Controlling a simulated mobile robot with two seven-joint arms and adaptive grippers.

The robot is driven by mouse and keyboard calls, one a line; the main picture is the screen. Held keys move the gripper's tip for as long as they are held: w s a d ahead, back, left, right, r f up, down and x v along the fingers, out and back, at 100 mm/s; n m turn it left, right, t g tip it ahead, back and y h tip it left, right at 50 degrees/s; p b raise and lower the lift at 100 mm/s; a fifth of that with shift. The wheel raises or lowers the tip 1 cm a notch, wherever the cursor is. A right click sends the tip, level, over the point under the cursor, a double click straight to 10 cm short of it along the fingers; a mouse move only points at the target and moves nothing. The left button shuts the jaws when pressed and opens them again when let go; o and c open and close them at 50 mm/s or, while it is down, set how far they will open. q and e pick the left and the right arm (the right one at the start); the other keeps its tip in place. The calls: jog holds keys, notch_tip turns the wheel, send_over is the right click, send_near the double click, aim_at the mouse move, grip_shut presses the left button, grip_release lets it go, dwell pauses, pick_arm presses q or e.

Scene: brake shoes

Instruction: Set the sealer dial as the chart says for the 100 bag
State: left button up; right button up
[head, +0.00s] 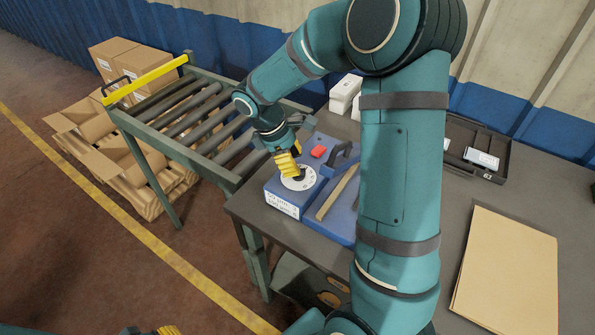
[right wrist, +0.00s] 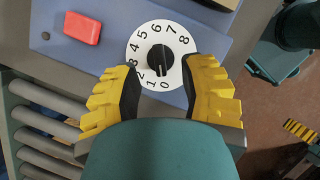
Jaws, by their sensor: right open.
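The blue sealer (head: 322,212) stands on the near left corner of the dark table. Its white dial (head: 305,179) has a black knob and printed numbers 0 to 8, seen clearly in the right wrist view (right wrist: 147,38). The knob (right wrist: 160,60) seems to lie toward 0; its pointer mark is too small to be sure. A white chart label (head: 281,203) is on the sealer's front face, too small to read surely. My right gripper (head: 287,172) is open over the dial, its fingers on either side of the knob, apart from it. My left gripper (head: 168,330) barely shows at the bottom edge.
A red button (head: 318,151) and a black handle (head: 342,157) are on the sealer beside the dial. A roller conveyor (head: 190,115) adjoins the table's left. Cardboard sheets (head: 507,268) lie at right; a black tray (head: 500,160) is behind them.

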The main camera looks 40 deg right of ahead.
jog(key=shift+b+x, duration=0.3)
jog(key=shift+x, duration=1.2)
grip_shut()
